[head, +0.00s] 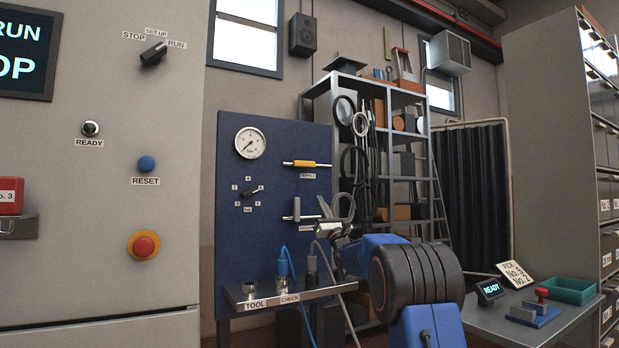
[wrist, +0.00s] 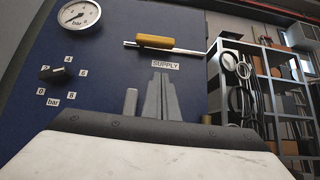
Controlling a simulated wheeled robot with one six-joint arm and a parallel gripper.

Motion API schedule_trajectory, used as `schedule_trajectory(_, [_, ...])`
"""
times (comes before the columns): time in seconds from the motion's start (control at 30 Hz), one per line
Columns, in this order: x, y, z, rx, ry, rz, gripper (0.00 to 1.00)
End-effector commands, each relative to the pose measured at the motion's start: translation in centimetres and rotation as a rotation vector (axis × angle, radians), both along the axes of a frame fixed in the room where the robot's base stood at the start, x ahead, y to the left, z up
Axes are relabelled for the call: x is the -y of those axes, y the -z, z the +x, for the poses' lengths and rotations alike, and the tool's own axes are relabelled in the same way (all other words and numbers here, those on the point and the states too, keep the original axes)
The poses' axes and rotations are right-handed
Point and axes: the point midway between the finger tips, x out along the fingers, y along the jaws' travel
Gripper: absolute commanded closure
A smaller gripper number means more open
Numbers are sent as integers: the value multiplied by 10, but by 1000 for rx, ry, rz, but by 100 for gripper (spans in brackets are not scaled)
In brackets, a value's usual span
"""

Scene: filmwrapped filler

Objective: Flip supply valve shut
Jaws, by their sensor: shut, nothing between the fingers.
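The supply valve has a yellow lever (head: 304,164) lying level, in line with its short horizontal pipe on the blue panel (head: 262,140). A SUPPLY label sits just under it. In the wrist view the yellow lever (wrist: 155,42) is at the upper middle, with the SUPPLY label (wrist: 166,65) below. My gripper (head: 324,207) is in front of the panel, below and to the right of the lever in the head view. In the wrist view its fingers (wrist: 161,80) are together and empty, below the label and apart from the lever.
A second valve with an upright grey handle (head: 297,208) sits below the supply valve, near my gripper. A pressure gauge (head: 250,142) and a bar selector knob (head: 252,193) are to the left. A shelf with tool holders (head: 290,292) juts out below. Metal racking (head: 385,140) stands behind.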

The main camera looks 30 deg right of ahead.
Motion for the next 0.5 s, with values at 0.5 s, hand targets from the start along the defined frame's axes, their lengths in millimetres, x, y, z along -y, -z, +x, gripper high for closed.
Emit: schedule_trajectory(0.5, [1, -4, 5, 5, 4, -8, 100])
